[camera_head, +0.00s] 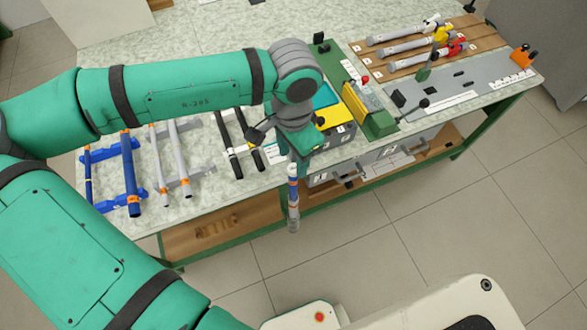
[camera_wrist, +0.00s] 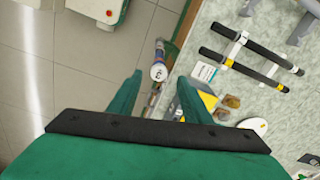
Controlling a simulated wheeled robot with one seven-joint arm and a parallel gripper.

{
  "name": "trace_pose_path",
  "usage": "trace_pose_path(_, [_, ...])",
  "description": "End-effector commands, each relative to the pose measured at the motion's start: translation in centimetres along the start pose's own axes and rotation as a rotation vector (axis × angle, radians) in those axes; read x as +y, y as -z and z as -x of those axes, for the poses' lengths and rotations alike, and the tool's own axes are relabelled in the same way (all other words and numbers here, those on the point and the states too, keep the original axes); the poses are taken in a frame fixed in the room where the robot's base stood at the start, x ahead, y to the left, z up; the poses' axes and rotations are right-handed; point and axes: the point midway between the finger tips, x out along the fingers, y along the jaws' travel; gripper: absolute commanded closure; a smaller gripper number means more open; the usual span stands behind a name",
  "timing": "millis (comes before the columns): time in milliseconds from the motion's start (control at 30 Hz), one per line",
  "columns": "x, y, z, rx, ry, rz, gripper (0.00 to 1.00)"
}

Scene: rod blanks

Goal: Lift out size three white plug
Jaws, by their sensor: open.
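My gripper (camera_wrist: 163,80) is open, its two green fingers apart at the table's front edge. In the wrist view a round white cap (camera_wrist: 158,72) with a small dark and reddish mark shows between the fingertips. I cannot read the mark or tell whether the fingers touch the cap. In the head view a slim upright piece with blue, white and orange bands and a grey lower end (camera_head: 293,213) shows below my gripper; its top is hidden. A white-ended grey rod (camera_head: 405,34) lies on the wooden rack at the back right, beside rods with yellow and red ends.
Blue stands (camera_head: 108,150), grey rods (camera_head: 160,160) and black bars (camera_head: 228,135) lie on the left of the speckled table. A yellow-topped block (camera_head: 335,108) and green fixture (camera_head: 370,112) stand right of my gripper. A grey plate (camera_head: 455,88) lies beyond. Open floor lies in front.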

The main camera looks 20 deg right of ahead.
Motion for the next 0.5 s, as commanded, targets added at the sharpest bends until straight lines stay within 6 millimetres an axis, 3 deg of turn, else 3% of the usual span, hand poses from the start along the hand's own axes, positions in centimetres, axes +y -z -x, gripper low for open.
trace_pose_path(200, [0.2,0.2,-2.9,-0.001,0.000,-0.002,0.55])
trace_pose_path(500, [0.2,0.2,-3.5,0.001,0.000,-0.001,0.55])
